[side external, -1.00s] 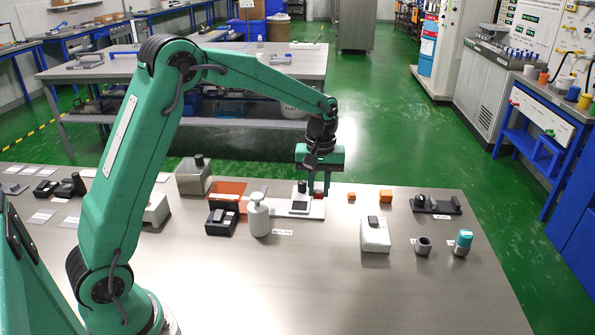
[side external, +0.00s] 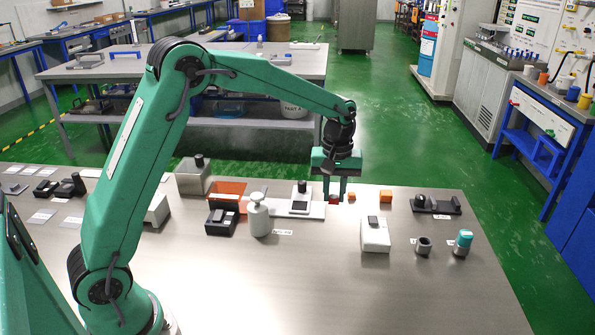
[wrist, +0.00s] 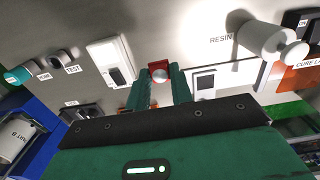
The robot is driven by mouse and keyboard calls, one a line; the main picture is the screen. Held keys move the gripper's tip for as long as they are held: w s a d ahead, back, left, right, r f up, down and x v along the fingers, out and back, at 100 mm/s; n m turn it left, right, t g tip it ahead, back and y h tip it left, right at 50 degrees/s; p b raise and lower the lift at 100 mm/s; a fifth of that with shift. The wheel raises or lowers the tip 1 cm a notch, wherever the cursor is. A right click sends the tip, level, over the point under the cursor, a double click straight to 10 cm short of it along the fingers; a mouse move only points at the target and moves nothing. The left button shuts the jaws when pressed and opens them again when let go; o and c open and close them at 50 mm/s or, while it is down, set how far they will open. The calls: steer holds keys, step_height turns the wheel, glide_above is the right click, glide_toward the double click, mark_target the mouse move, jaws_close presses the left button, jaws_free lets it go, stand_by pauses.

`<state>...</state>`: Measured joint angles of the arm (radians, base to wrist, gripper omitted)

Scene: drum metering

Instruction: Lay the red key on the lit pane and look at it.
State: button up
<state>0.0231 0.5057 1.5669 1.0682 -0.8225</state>
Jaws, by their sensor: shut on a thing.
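My gripper (side external: 335,197) is shut on the red key (side external: 335,200), a small red piece low between the fingertips. The key's shape is mostly hidden by the fingers.
A white weight-like bottle (side external: 259,216) stands left of the plate, beside an orange tray (side external: 229,188) and a black box (side external: 221,218). A white box (side external: 375,236) stands front right. The front middle of the table is clear.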

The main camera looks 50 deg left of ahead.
steer(key=d+r, duration=0.1)
steer(key=d, duration=1.7)
glide_above(377, 237)
step_height(377, 237, down, 7)
steer(key=shift+r, duration=0.15)
steer(key=shift+f, duration=2)
steer(key=shift+f, duration=0.15)
steer(key=o, duration=0.9)
steer(key=shift+o, duration=0.2)
step_height(377, 237, up, 12)
steer(key=shift+r, duration=0.2)
